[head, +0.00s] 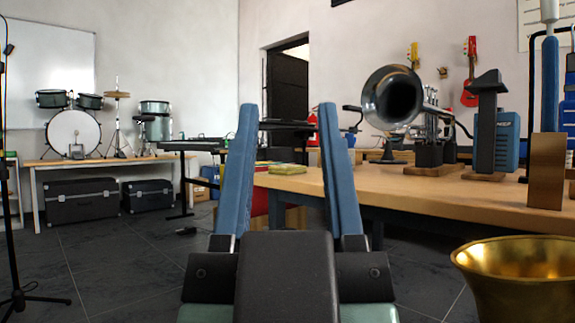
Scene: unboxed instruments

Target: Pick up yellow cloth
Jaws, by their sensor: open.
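A small flat yellow-green thing (287,169), which looks like the folded yellow cloth, lies on the wooden table near its left end. It shows between the fingers of my gripper (288,112). My gripper has two long blue fingers, spread apart with nothing between them. It is in the foreground, and the cloth is farther off beyond it, apart from the fingers. The left finger covers part of the table's left end.
The wooden table (440,206) runs to the right, carrying a silver trumpet (392,97), a blue case (507,140) and a wooden block (546,170). A brass bell (522,280) is close at lower right. A drum table (95,162) stands back left. The left floor is mostly clear.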

